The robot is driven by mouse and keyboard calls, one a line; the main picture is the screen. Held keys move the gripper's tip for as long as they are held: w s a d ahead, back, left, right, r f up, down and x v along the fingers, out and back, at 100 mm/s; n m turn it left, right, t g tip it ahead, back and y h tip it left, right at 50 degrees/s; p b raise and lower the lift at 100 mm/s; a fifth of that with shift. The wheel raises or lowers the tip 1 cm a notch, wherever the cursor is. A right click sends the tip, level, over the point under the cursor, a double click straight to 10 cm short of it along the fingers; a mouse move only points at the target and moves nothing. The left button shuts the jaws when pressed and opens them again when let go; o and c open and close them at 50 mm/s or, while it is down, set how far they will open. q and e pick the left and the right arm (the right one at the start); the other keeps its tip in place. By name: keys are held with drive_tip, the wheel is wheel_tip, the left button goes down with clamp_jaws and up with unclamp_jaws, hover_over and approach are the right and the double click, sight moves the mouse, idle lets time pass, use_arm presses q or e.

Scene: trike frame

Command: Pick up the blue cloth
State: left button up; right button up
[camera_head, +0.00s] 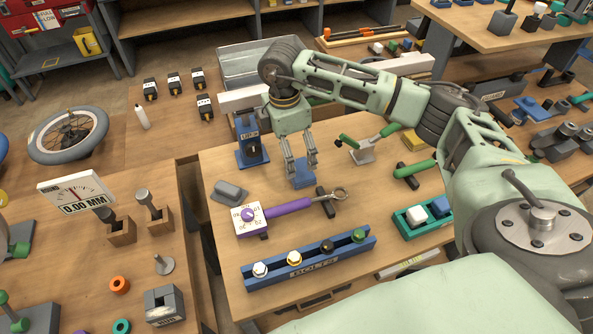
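The blue cloth (303,179) is a small folded blue piece on the wooden workbench, near its far side. My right gripper (302,170) reaches in from the right and points down directly over the cloth. Its fingers are spread apart, with their tips at the cloth's upper part. I cannot tell whether they touch it. My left gripper is not in view.
A blue stand (251,150) is close left of the gripper. A blue bolt rack (310,260) stands nearer the bench's front. Green-handled tools (413,168) lie to the right.

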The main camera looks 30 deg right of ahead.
sight(301, 168)
drive_tip(key=shift+d+r, duration=0.1)
drive_tip(key=shift+d, duration=0.65)
drive_tip(key=shift+d+m+h, duration=0.2)
drive_tip(key=shift+m+h, duration=0.1)
drive_tip(key=f, duration=0.2)
drive_tip(key=f+p, duration=0.1)
drive_tip(key=f, duration=0.1)
drive_tip(key=f+p, duration=0.1)
drive_tip(key=f, duration=0.1)
drive_tip(key=shift+s+d+f, duration=0.1)
drive_tip(key=shift+d+f, duration=0.15)
drive_tip(key=shift+d, duration=0.05)
drive_tip(key=shift+f, duration=0.5)
drive_tip(key=shift+c, duration=0.2)
drive_tip(key=c, duration=1.2)
drive_tip(key=shift+r, duration=0.1)
wheel_tip(301, 168, up, 4)
drive_tip(key=shift+f+b, duration=0.1)
drive_tip(key=shift+b, duration=0.55)
drive_tip(key=s+d+r+b, duration=0.2)
drive_tip(key=s+r, duration=0.5)
drive_tip(key=s, duration=0.4)
drive_tip(key=shift+s+d, duration=0.15)
drive_tip(key=shift+d, duration=0.4)
